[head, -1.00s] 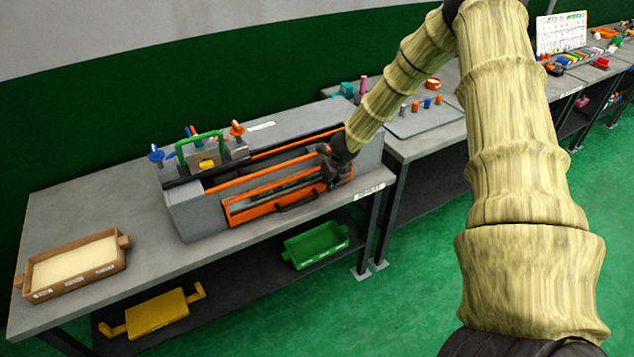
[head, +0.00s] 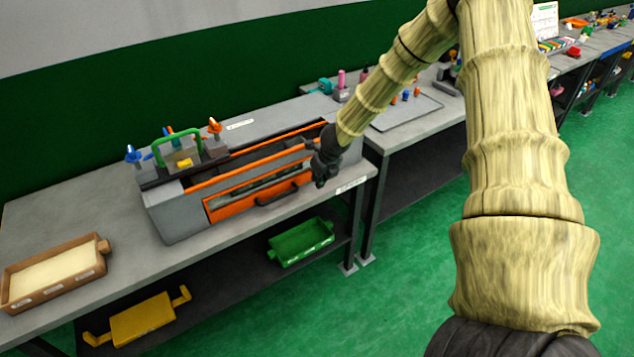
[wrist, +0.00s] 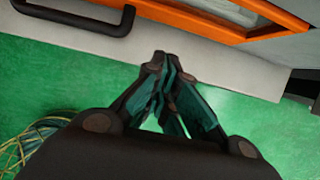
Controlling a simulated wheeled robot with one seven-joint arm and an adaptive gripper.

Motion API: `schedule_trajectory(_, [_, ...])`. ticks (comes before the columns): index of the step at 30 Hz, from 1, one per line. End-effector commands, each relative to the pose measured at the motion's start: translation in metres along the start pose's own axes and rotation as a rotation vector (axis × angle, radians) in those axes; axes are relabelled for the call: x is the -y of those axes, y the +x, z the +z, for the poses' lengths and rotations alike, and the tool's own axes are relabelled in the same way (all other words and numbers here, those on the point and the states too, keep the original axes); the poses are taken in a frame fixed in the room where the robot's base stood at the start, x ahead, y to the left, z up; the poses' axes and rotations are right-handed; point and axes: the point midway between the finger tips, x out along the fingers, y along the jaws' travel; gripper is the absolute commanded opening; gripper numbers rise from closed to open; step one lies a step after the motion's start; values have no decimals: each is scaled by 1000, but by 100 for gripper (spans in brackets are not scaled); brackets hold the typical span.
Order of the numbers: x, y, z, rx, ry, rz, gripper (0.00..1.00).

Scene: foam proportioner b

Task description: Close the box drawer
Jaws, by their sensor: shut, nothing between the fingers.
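The box (head: 172,220) is a long grey case on the bench with an orange-framed drawer (head: 232,207) in its front. The drawer has a black handle (head: 277,196), which also shows in the wrist view (wrist: 88,22). The drawer front stands close to the box face; I cannot tell whether a small gap is left. My gripper (head: 321,182) is at the right end of the drawer, in front of the box. In the wrist view my gripper (wrist: 172,75) is shut and empty, its fingertips by the pale panel below the orange frame. Contact is unclear.
A tan tray (head: 103,262) sits at the bench's left end. A green bin (head: 300,243) and a yellow tray (head: 142,322) are on the lower shelf. A second bench with a grey mat (head: 410,112) stands to the right. Green floor in front is clear.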

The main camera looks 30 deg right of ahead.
Motion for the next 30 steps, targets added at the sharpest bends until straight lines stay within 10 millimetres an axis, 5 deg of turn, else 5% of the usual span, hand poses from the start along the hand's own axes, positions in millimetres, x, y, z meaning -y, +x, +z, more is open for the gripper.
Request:
schedule_trajectory(18, [-4,-72,3,1,-5,2,0])
schedule_trajectory(30, [-3,-82,1,-1,-5,1,0])
